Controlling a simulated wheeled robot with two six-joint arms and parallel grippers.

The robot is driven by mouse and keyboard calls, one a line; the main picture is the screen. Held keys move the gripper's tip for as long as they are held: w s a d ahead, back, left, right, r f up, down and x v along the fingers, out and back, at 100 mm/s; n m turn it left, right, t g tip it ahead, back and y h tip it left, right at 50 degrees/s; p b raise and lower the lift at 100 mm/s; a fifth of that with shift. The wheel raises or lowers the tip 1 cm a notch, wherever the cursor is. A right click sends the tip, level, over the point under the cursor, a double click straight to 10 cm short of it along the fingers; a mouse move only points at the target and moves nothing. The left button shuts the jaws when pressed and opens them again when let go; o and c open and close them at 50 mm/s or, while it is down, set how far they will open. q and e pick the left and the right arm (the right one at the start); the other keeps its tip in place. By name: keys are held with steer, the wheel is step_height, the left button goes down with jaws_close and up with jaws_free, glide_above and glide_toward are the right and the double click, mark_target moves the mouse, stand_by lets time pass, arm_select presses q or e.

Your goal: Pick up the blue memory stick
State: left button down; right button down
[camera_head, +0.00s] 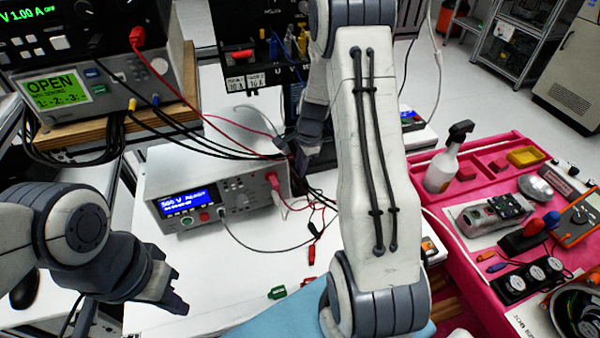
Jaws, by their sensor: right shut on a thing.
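I cannot make out a blue memory stick for certain in the head view. My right gripper (303,152) points down behind the right rear corner of the white tester (215,185), close to black and red leads. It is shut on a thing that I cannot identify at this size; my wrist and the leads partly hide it. My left gripper (172,298) hangs low at the left, over the front of the white bench (225,312). Its fingertips are dark and I see nothing clearly between them; its opening cannot be judged from this side.
A pink tray (512,233) at the right holds a spray bottle (447,160) and several parts. Instruments with hanging cables stand on a wooden shelf (110,107) at the upper left. Red and black clips (311,254) lie mid-bench. My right forearm covers much of the centre.

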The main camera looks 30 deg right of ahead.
steer(key=s+d+r+b, duration=0.2)
steer(key=s+d+r, duration=0.5)
steer(key=s+r, duration=0.1)
steer(key=shift+s+d+r, duration=0.3)
steer(key=shift+s+r, duration=0.05)
steer(key=shift+r, duration=0.25)
stand_by(0.4)
